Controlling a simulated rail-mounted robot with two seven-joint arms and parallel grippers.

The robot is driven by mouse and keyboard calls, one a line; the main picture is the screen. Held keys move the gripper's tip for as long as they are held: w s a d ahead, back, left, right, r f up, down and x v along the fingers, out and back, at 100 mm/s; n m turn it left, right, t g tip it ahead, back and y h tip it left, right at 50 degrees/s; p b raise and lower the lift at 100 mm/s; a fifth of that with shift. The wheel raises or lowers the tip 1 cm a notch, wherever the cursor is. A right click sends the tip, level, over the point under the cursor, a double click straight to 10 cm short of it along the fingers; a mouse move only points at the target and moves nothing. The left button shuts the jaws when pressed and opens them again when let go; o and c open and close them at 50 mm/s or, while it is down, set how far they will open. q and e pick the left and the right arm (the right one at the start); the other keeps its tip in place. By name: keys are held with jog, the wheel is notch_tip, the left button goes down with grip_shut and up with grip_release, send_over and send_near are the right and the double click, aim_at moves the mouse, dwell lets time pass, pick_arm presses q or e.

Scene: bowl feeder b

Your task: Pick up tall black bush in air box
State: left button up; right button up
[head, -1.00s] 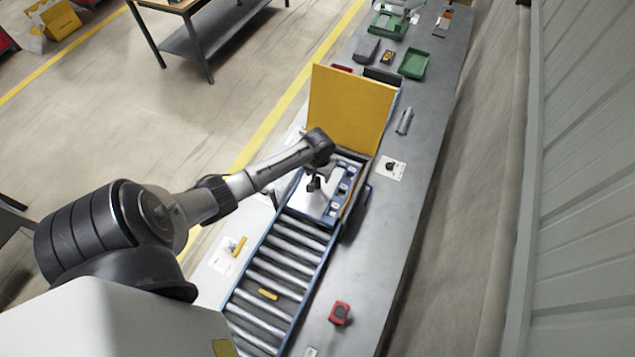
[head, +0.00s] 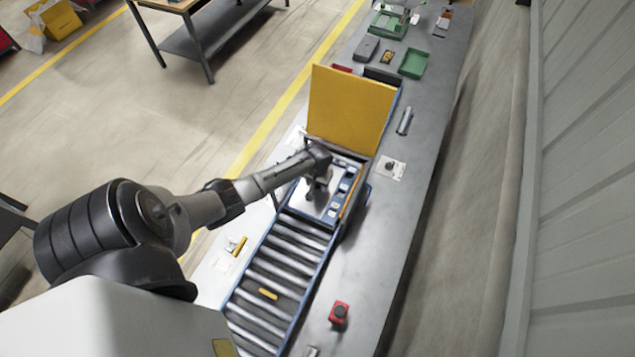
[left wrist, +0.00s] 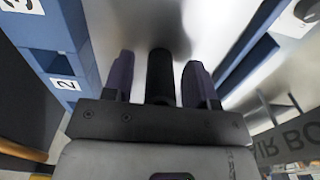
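The tall black bush (left wrist: 160,76) shows in the left wrist view as a dark upright cylinder standing on a shiny plate in the air box. My left gripper (left wrist: 158,72) is open, with one finger on each side of the bush. A narrow gap shows between the bush and each finger. In the head view the air box (head: 309,208) has a light metal floor and blue numbered blocks along its right side. My left gripper (head: 318,188) points down over its middle and hides the bush there. My right gripper is not in view.
A yellow panel (head: 348,110) stands upright just behind the air box. A roller conveyor (head: 275,270) runs toward me in front of it. A red button box (head: 339,314) sits on the grey bench to the right. Green trays (head: 413,63) lie farther back.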

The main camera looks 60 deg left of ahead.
pick_arm(q)
jog(key=c, duration=0.9)
